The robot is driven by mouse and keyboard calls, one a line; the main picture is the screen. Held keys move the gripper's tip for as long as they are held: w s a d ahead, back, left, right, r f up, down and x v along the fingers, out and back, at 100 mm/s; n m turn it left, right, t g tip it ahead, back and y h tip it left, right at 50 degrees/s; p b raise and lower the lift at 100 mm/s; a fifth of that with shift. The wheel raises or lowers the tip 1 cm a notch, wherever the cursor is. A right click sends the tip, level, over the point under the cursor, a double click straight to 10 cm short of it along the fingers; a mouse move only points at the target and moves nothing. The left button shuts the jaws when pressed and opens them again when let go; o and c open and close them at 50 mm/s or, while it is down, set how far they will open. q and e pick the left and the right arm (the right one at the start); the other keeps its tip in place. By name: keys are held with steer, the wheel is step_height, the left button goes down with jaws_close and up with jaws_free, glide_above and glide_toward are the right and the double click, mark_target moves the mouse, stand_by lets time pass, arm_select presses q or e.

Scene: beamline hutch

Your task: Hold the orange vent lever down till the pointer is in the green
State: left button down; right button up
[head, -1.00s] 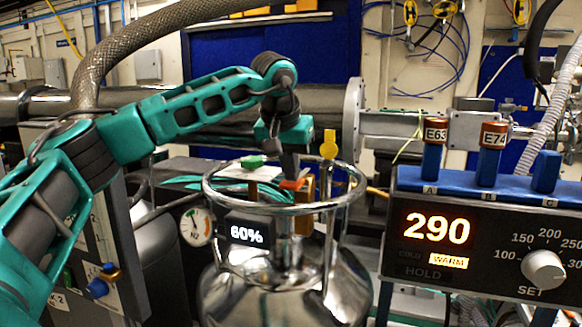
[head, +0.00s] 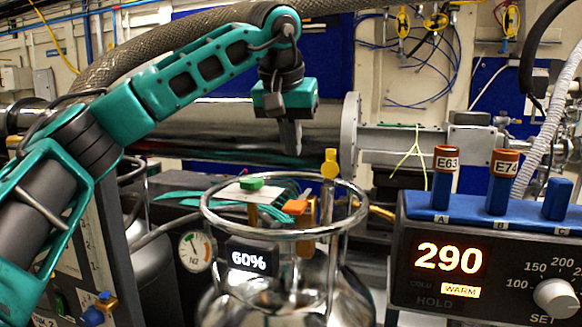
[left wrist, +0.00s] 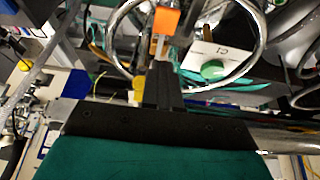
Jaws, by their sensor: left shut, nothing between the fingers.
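The orange vent lever (head: 295,207) stands inside the ring collar on top of the shiny metal dewar (head: 270,300). It also shows near the top of the left wrist view (left wrist: 166,22). My left gripper (head: 290,150) is shut and empty, pointing down above the lever with a clear gap between them. Its dark fingers show in the left wrist view (left wrist: 162,68). The round gauge (head: 195,251), with a green part and a red part, is left of the dewar. It is too small to tell surely where its pointer rests. My right gripper is out of view.
The dewar's metal ring (head: 232,231) surrounds the lever. A green knob (head: 251,184) and a yellow knob (head: 329,162) stand close by. A display (head: 248,259) reads 60%. A heater controller (head: 470,265) reading 290 stands at the right, with labelled vials on top.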

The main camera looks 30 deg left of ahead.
arm_select(q)
steer(key=v, duration=0.3)
steer(key=shift+w+a+r, duration=0.1)
steer(key=shift+r, duration=0.3)
steer(key=shift+f, duration=0.1)
